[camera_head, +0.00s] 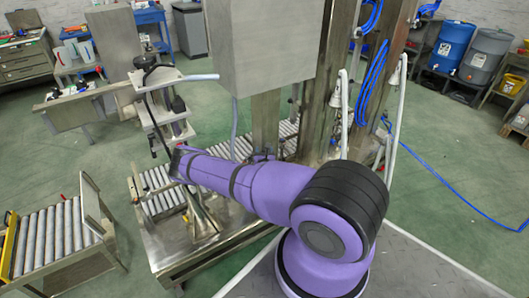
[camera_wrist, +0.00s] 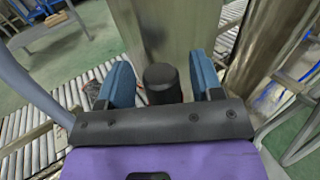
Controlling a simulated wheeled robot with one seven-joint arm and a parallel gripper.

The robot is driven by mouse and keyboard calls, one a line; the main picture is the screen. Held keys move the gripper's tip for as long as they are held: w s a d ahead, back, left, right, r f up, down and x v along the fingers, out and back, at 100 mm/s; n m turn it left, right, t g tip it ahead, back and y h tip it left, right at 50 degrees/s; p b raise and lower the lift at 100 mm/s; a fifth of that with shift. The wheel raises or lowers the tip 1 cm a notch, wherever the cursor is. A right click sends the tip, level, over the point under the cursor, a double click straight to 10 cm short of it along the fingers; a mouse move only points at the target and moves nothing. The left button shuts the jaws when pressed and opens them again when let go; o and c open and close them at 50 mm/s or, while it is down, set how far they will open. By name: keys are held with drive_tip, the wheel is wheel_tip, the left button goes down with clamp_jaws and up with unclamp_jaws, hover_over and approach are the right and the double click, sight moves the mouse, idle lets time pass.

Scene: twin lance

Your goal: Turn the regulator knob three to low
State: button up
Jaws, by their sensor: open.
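In the wrist view, a dark round knob (camera_wrist: 161,84) stands between the two blue fingers of my gripper (camera_wrist: 163,70), in front of a grey metal post (camera_wrist: 160,30). My gripper is open, with one finger on each side of the knob. A gap shows on both sides, wider on the right, so the fingers look apart from it. No number or setting mark is legible on the knob. In the head view, my purple arm reaches left across the machine; I cannot make out the knob or the fingertips there.
A large grey metal box (camera_head: 265,45) hangs above the arm. Roller conveyors (camera_head: 45,240) lie at the left and behind the arm. Upright metal columns (camera_head: 345,80) with blue hoses stand to the right. Open green floor (camera_head: 430,180) lies further right.

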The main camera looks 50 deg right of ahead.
drive_tip(key=c, duration=0.9)
drive_tip(key=shift+s+d+n+t+y, duration=0.1)
drive_tip(key=shift+n+t+y, duration=1)
drive_tip(key=shift+y, duration=0.2)
drive_tip(key=shift+n+t+y, duration=0.9)
drive_tip(key=shift+n+y, duration=0.4)
drive_tip(key=shift+y, duration=0.5)
drive_tip(key=o, duration=0.9)
